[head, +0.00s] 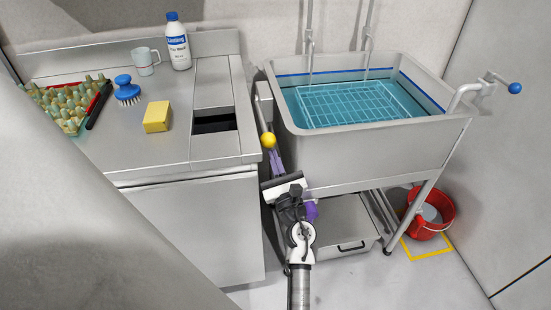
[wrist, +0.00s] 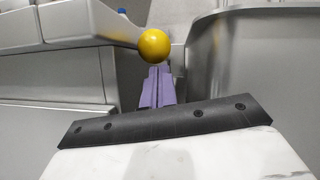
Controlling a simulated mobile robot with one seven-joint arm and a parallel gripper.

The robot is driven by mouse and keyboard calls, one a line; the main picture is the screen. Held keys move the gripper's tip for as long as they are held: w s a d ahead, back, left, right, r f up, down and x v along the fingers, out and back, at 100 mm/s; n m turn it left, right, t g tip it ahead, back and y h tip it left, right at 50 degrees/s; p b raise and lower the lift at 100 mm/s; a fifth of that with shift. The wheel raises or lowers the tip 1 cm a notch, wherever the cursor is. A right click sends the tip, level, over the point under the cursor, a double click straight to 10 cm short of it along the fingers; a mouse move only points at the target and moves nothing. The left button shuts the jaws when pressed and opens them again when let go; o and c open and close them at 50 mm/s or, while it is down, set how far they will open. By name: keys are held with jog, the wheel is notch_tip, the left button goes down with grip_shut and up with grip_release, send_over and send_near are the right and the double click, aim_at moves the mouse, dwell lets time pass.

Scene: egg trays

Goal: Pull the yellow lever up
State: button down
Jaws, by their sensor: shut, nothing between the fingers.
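The yellow lever's round knob (head: 268,140) is in the gap between the steel counter and the sink tub in the head view. In the wrist view the yellow ball (wrist: 154,45) is just beyond my fingertips, near the middle top. My gripper (head: 273,155) has purple fingers, which are shut with nothing between them. The fingers (wrist: 157,72) point at the ball from the near side and slightly below it in the picture. I cannot tell whether they touch the ball. The lever's arm is mostly hidden behind the gripper and tub.
The sink tub (head: 370,152) holds blue water and a wire rack (head: 352,103). A blue-knobbed handle (head: 514,88) is at its right. The counter (head: 150,177) on the left holds a sponge (head: 157,117), brush, mug, bottle and egg tray. A red bucket (head: 445,205) stands on the floor.

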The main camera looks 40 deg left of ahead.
aim_at(275, 139)
jog(key=shift+r, duration=0.15)
notch_tip(275, 139, up, 7)
jog(key=p, duration=0.6)
jog(key=shift+w+a, duration=0.15)
jog(key=shift+f, duration=0.2)
